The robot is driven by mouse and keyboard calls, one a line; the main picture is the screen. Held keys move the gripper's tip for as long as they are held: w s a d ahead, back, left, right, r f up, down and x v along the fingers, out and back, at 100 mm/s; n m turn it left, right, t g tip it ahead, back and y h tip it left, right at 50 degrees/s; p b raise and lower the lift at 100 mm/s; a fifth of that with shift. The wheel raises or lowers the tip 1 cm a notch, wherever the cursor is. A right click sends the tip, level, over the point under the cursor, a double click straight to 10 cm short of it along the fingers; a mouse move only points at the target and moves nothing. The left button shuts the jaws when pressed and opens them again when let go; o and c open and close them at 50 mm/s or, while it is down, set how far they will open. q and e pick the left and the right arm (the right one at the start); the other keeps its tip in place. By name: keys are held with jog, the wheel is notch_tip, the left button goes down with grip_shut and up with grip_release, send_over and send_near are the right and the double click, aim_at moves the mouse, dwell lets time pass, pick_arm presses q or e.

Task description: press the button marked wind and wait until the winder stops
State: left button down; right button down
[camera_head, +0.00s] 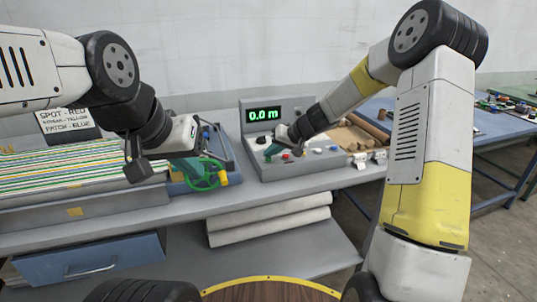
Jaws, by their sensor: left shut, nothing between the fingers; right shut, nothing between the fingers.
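The grey control console (305,166) stands on the bench in the middle of the view. Its green display (264,114) reads 0.0 m. The button labels are too small to read, so I cannot tell which is marked wind. My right gripper (271,152) is shut and empty, with its teal fingertips low over the left part of the console face. I cannot tell whether they touch it. My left gripper (205,168) is shut and empty above the blue tray, left of the console.
The blue tray (233,155) holds a green loop and small yellow items. Pale rolls (270,213) lie on the lower shelf. A brown tray of small parts (352,138) stands right of the console.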

aim_at(271, 159)
jog(key=shift+f, duration=0.2)
jog(key=shift+r, duration=0.1)
dwell(0.4)
jog(key=shift+r, duration=0.7)
jog(key=shift+r, duration=2.5)
